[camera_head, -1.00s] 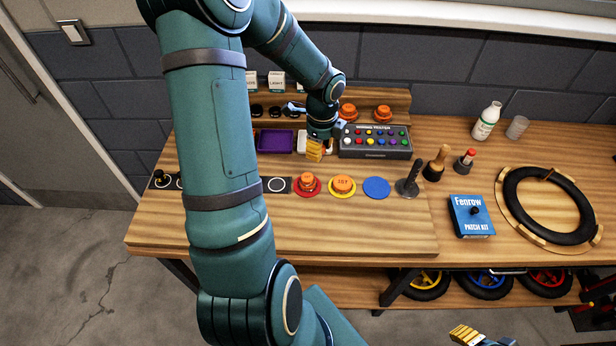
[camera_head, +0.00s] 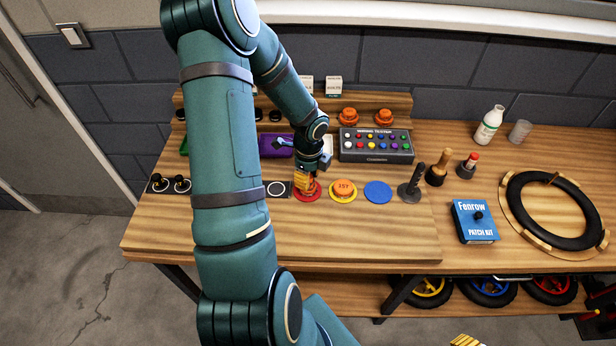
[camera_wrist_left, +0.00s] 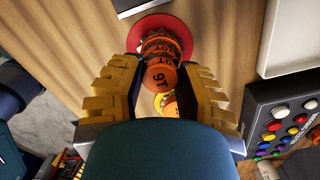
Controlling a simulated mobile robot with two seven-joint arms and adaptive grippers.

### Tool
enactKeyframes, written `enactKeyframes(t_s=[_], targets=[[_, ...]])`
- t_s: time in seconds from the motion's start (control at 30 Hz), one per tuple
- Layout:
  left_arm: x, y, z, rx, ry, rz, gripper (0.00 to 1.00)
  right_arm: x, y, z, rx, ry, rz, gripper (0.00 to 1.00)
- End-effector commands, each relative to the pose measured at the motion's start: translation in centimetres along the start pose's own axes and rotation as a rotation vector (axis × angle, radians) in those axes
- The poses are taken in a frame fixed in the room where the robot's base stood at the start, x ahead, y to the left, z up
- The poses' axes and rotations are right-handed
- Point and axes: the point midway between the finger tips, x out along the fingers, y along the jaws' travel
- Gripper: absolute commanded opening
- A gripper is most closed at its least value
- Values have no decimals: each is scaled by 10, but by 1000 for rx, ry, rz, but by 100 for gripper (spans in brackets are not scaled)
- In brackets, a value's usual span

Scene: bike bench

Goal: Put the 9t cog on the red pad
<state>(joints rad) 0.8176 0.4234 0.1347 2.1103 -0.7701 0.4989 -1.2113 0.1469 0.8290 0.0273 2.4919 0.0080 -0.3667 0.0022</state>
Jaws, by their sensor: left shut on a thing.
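The orange cog marked 9T (camera_wrist_left: 160,78) sits between the fingers of my left gripper (camera_wrist_left: 158,85) in the wrist view. My left gripper (camera_head: 305,185) is shut on it, right over the red pad (camera_head: 307,197). In the wrist view the red pad (camera_wrist_left: 183,27) carries a stack of orange cogs (camera_wrist_left: 162,45), just beyond the 9T cog. I cannot tell whether the 9T cog touches the stack. In the head view the gripper hides the cogs there. My right gripper (camera_head: 467,341) shows only its fingertips at the bottom edge.
A yellow pad (camera_head: 343,197) with an orange cog (camera_head: 344,187) is just right of the red pad, then an empty blue pad (camera_head: 377,192) and a dark upright post (camera_head: 411,185). A button box (camera_head: 376,147) and purple tray (camera_head: 273,150) stand behind. The bench front is clear.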

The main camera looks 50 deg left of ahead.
Motion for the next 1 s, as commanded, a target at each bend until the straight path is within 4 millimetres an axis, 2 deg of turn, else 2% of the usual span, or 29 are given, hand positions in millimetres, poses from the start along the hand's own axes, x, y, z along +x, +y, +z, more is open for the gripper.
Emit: enactKeyframes(t_s=[0.33, 0.37, 0.4, 0.43, 0.77, 0.87, 1.0], targets=[[3, 0, 0, 1, -1, -1, 8, 2, 1, 0, 0, 0, 0, 47], [3, 0, 0, 1, -1, -1, 40, 3, 1, 0, 0, 0, 1, 47], [2, 0, 0, 1, -1, -1, 54, 2, 1, 0, 0, 0, 1, 47], [2, 0, 0, 1, -1, -1, 61, 2, 1, 0, 0, 0, 1, 47], [1, 0, 0, 0, -1, -1, 61, 1, 0, 0, 0, 0, 0, 47], [-6, -1, 1, -1, -1, -3, 61, -2, -1, 0, 0, 0, 0, 47], [-28, -1, 1, -1, -2, -5, 61, -7, -2, -1, 0, 0, -1, 47]])
